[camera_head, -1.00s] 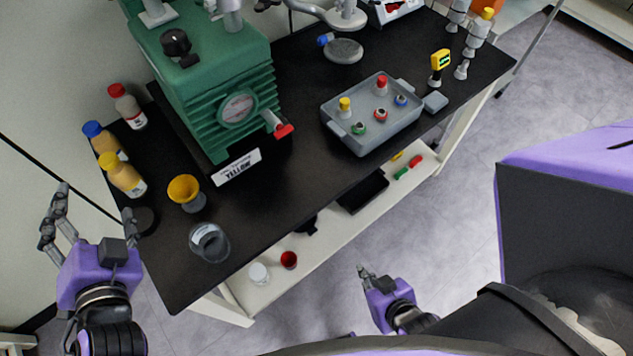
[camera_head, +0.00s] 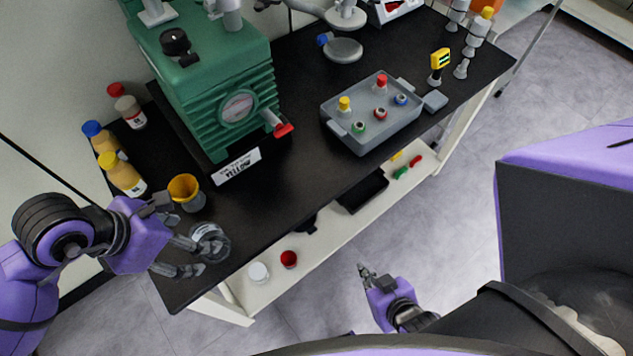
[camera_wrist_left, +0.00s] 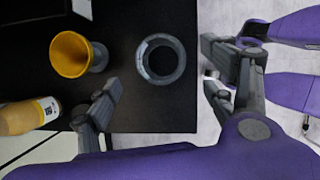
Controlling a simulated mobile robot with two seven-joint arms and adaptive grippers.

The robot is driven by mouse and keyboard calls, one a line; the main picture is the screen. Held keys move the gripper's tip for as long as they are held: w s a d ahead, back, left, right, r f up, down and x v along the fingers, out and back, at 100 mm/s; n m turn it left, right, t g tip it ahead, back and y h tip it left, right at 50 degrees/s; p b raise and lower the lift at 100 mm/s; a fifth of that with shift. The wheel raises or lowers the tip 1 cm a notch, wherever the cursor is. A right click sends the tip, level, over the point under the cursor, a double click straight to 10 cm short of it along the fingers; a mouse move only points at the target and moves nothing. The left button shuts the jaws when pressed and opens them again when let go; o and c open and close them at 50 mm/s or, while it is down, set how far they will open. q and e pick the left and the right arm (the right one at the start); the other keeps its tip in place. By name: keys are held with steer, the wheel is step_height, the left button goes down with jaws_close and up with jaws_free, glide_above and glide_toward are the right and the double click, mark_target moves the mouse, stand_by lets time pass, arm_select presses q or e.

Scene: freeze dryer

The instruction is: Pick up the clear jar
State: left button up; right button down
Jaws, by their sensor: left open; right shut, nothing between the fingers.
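The clear jar (camera_head: 211,241) stands upright on the black table near its front left corner. In the left wrist view the jar (camera_wrist_left: 161,60) shows from above as a glassy ring, ahead of and between the spread fingers. My left gripper (camera_head: 190,256) is open, with its fingers reaching toward the jar from the left. In the left wrist view the left gripper (camera_wrist_left: 165,82) has nothing in it. I cannot tell whether a finger touches the jar. My right gripper (camera_head: 365,270) is shut and empty, off the table's front side.
A yellow funnel-shaped cup (camera_head: 186,191) stands just behind the jar, close to the left gripper. Several bottles (camera_head: 122,174) stand at the table's left end. A green pump (camera_head: 230,100) and a grey tray (camera_head: 372,140) are farther back. The table right of the jar is clear.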

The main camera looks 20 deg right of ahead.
arm_select(q)
steer(key=x, duration=0.7)
steer(key=shift+f, duration=0.3)
steer(key=c, duration=1.2)
steer(key=shift+r, duration=0.15)
